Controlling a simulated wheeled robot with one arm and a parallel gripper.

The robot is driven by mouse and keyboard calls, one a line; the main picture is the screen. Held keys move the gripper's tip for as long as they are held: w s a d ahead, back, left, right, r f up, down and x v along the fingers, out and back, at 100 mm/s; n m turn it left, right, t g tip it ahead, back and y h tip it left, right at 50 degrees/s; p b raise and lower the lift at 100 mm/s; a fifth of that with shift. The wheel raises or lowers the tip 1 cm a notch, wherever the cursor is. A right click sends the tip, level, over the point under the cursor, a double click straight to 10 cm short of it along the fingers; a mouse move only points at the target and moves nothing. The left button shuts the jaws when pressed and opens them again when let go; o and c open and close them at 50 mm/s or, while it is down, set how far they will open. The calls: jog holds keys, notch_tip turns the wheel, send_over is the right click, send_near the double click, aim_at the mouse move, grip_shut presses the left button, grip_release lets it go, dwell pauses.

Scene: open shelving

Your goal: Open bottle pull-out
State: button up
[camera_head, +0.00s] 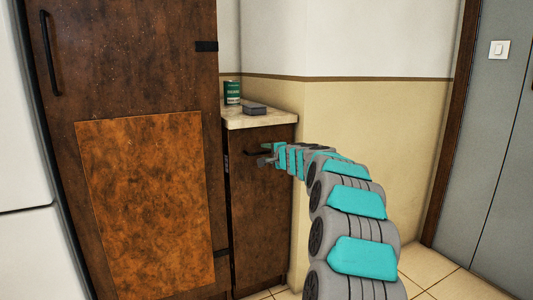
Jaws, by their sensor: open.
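The bottle pull-out appears to be the narrow dark-brown wooden cabinet front (258,225) under the short countertop, right of the tall cabinet. It looks closed or nearly so; I cannot tell which. Its dark handle (256,153) is near the top of the front and partly hidden by my arm. My gripper (263,160) is at the handle, small in the picture and partly covered by the arm's teal and grey links. It is open. I cannot tell whether the fingers are around the handle or only beside it.
A green can (232,92) and a grey box (255,109) stand on the countertop (270,121). The tall brown cabinet (150,200) stands close on the left, with a white appliance (25,180) beyond. A beige wall (380,130) borders the right. Tiled floor (455,285) is free at the lower right.

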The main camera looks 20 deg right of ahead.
jog(key=shift+c, duration=0.3)
grip_shut()
dwell(1.1)
